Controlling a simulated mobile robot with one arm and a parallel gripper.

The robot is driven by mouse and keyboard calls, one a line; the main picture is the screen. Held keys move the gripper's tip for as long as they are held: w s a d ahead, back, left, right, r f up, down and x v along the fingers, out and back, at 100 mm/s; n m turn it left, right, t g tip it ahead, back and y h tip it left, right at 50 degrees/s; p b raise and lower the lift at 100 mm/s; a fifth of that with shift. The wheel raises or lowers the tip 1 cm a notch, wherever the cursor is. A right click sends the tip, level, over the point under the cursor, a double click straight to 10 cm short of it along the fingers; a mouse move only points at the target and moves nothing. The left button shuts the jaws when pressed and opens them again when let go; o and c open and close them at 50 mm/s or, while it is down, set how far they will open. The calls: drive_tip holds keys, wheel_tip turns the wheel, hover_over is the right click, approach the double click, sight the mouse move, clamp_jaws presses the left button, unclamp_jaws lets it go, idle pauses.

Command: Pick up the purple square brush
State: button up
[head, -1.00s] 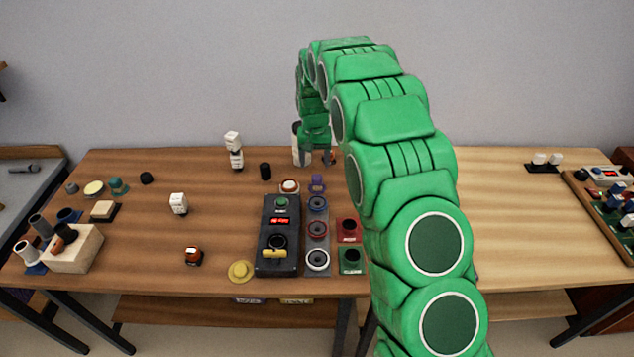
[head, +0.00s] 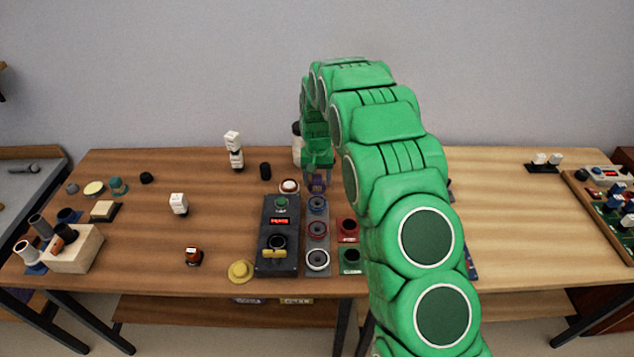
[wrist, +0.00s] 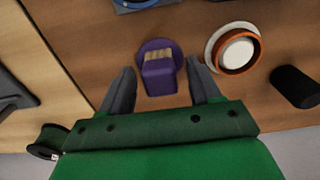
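The purple square brush (wrist: 157,66) stands on the wooden table, with a purple body and a tan bristle strip showing in the wrist view. In the head view the brush (head: 318,183) is partly hidden by my gripper, just behind the row of ringed sockets. My gripper (wrist: 160,82) is open, its two grey fingers on either side of the brush with gaps left and right, empty. In the head view my gripper (head: 318,170) reaches down over the brush from behind.
A white and orange round piece (wrist: 233,49) and a black cylinder (wrist: 295,87) stand to the right in the wrist view. The dark control box (head: 278,236) and red-labelled block (head: 348,231) are in front of the brush.

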drive_tip(key=c, duration=0.9)
drive_tip(key=shift+r, duration=0.1)
